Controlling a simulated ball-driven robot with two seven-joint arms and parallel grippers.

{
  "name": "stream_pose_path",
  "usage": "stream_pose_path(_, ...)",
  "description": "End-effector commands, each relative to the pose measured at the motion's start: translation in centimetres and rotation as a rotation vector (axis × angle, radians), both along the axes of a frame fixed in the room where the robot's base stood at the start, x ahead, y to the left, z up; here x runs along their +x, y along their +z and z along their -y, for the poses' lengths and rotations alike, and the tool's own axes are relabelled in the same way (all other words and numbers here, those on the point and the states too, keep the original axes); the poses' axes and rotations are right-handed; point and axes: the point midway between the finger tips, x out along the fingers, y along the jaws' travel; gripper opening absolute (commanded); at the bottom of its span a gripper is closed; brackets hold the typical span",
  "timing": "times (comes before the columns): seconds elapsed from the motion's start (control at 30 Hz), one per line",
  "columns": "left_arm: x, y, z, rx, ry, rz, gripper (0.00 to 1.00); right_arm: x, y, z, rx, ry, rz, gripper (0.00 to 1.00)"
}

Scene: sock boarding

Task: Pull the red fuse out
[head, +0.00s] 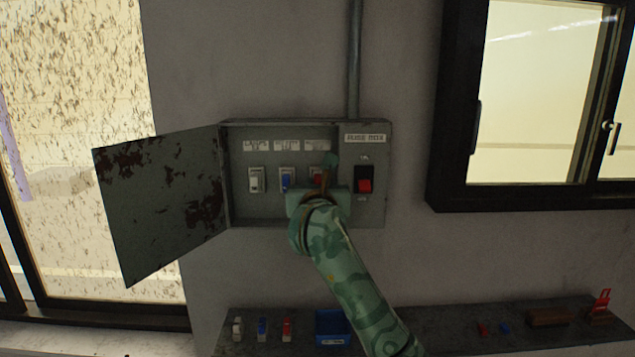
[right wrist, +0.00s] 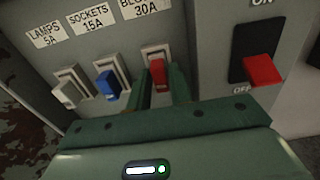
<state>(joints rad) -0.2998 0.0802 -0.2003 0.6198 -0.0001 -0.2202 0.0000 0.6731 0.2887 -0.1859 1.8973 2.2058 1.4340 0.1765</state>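The red fuse (right wrist: 158,74) sits in the rightmost of three fuse holders in the open grey fuse box (head: 240,203), under the 30A label. It shows partly in the head view, largely covered by my right gripper (head: 321,176). In the right wrist view the two green fingers of my right gripper (right wrist: 160,90) stand close on either side of the red fuse, with no clear gap beside it. The gripper looks shut on it. My left gripper is not in view.
A blue fuse (right wrist: 107,84) and a white fuse (right wrist: 64,96) sit left of the red one. A red main switch (head: 365,184) is close on the right. The box door (head: 165,195) hangs open left. A shelf (head: 460,325) below holds spare fuses and a blue bin (head: 331,322).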

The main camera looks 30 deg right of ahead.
Motion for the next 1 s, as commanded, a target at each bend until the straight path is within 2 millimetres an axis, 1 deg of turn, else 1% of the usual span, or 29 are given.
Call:
stream_pose_path(0.2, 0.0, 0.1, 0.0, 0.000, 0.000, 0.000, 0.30, -0.1, 0.0, 0.0, 0.000, 0.000, 0.000, 0.21)
stream_pose_path(0.23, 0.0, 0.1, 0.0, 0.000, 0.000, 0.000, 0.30, -0.1, 0.0, 0.0, 0.000, 0.000, 0.000, 0.18)
stream_pose_path(0.3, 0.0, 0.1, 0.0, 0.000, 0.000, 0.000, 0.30, -0.1, 0.0, 0.0, 0.000, 0.000, 0.000, 0.00)
stream_pose_path(0.57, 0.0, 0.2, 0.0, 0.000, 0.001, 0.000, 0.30, -0.3, 0.0, -0.2, 0.000, 0.000, 0.000, 0.00)
stream_pose_path(1.0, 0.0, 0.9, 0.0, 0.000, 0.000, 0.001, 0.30, -1.6, 0.0, -1.1, 0.001, 0.001, -0.001, 0.00)
